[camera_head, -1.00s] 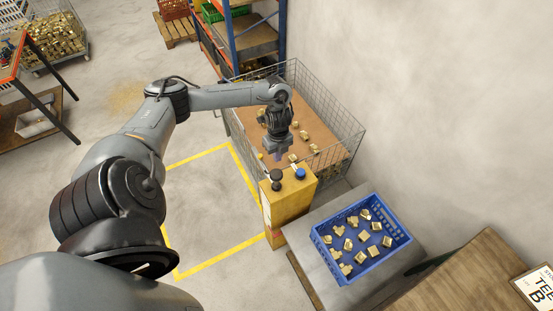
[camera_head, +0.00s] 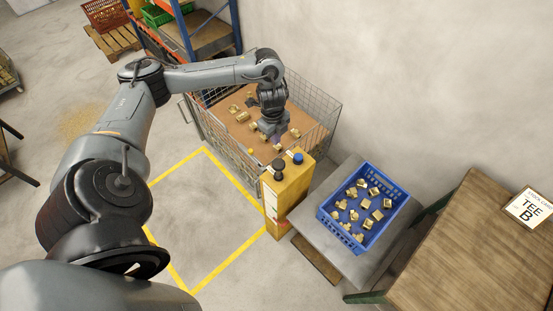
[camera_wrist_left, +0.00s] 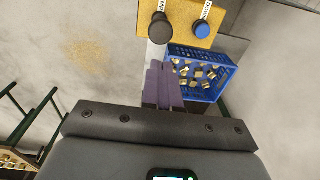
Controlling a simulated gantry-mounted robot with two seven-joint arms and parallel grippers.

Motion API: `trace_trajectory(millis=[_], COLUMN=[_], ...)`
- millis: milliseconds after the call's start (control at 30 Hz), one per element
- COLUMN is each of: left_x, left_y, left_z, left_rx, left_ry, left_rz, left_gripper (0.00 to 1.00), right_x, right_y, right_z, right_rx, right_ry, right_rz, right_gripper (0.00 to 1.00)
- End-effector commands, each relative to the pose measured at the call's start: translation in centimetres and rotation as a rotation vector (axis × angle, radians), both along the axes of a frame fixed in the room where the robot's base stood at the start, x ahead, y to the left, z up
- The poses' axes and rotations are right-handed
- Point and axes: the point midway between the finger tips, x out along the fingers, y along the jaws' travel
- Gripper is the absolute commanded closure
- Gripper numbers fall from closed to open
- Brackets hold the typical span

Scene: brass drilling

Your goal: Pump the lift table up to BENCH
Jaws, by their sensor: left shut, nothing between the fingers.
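The grey lift table (camera_head: 310,229) stands low beside the bench and carries a blue crate (camera_head: 325,222) of brass fittings. In front of the mesh bin is a yellow pedestal (camera_head: 285,195) with a black knob (camera_head: 278,167) and a blue knob (camera_head: 297,158) on top. My left gripper (camera_head: 276,141) is above and behind the knobs, apart from both. In the left wrist view its purple fingers (camera_wrist_left: 162,84) are shut and empty, with the black knob (camera_wrist_left: 159,25) and blue knob (camera_wrist_left: 199,28) beyond them. My right gripper is out of view.
A wire mesh bin (camera_head: 325,112) with loose brass fittings stands directly behind the pedestal. A wooden bench (camera_head: 460,255) with a TEE B card (camera_head: 530,207) is at the right. The yellow-marked floor area (camera_head: 205,210) left of the pedestal is clear.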

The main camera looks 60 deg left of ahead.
Motion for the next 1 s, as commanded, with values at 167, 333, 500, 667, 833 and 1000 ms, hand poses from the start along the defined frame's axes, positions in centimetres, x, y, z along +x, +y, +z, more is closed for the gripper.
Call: trace_trajectory(millis=[167, 333, 500, 667, 833, 1000], left_x=[0.0, 0.0, 0.1, 0.2, 0.4, 0.4], left_y=[0.0, -0.1, -0.2, -0.2, -0.3, -0.4], left_z=[-0.1, -1.3, -3.9, -6.5, -9.5, -11.9], left_rx=[0.000, -0.001, -0.004, -0.004, -0.002, -0.001], left_ry=[0.001, 0.002, 0.004, 0.005, 0.004, 0.004], left_rz=[0.000, 0.000, 0.001, 0.002, 0.002, 0.001], left_gripper=[1.00, 1.00, 1.00, 1.00, 1.00, 1.00], right_x=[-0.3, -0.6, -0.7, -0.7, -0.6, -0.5], right_y=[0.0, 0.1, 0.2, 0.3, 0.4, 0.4], right_z=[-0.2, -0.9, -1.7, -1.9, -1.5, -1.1], right_rx=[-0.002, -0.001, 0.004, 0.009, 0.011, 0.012], right_ry=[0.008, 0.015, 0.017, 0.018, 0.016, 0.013], right_rz=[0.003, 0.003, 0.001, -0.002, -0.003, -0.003], right_gripper=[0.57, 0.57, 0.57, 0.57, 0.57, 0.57])
